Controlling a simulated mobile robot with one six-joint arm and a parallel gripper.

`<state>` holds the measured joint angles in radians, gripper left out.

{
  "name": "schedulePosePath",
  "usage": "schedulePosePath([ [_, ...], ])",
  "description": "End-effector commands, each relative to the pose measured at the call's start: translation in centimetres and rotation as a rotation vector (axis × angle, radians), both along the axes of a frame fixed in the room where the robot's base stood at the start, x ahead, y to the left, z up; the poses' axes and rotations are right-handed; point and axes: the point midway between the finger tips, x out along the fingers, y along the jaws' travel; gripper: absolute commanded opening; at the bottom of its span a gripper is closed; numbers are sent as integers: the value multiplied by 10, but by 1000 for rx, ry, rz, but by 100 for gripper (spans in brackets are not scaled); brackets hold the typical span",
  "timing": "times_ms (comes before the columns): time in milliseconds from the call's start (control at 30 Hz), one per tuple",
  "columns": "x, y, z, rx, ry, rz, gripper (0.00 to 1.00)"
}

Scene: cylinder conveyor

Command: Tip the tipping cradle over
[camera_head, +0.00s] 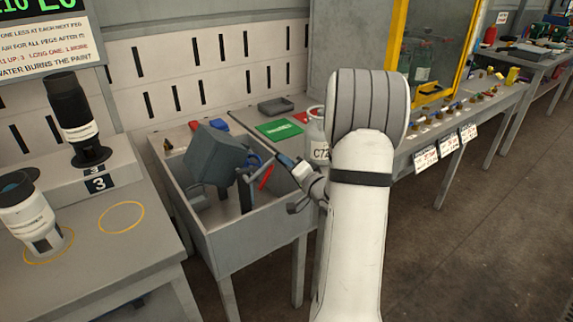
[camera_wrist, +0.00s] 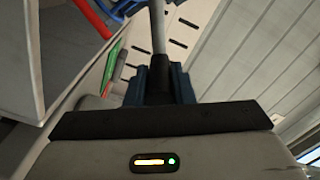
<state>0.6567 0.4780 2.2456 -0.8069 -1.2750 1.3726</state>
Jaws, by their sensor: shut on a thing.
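The tipping cradle (camera_head: 214,156) is a dark grey box, tilted, on supports in a grey open-topped bin (camera_head: 255,228) in the head view. A thin grey rod (camera_head: 250,133) runs from near the cradle's upper right to my gripper (camera_head: 288,162). In the wrist view my gripper (camera_wrist: 158,75) is shut on this rod (camera_wrist: 158,25), which stands up between the blue jaws. My gripper is at the right side of the bin, to the right of the cradle. Whether the rod joins the cradle is hard to see.
A white bottle (camera_head: 317,140) marked C7 stands close behind my gripper. A green card (camera_head: 279,129) and a dark tray (camera_head: 275,107) lie at the back. Two cylinders (camera_head: 75,120) (camera_head: 33,215) stand on the left bench.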

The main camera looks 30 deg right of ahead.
Motion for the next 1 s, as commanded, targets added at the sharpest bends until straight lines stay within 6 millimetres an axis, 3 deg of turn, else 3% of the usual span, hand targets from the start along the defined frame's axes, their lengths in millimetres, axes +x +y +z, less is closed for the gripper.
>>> schedulePosePath([
  [200,-1,0,-6,4,11,-1,0],
  [233,-1,0,-6,5,11,-1,23],
  [500,-1,1,-4,3,7,1,43],
  [767,-3,1,-2,2,5,2,43],
  [1000,-38,-4,-2,4,5,-2,43],
])
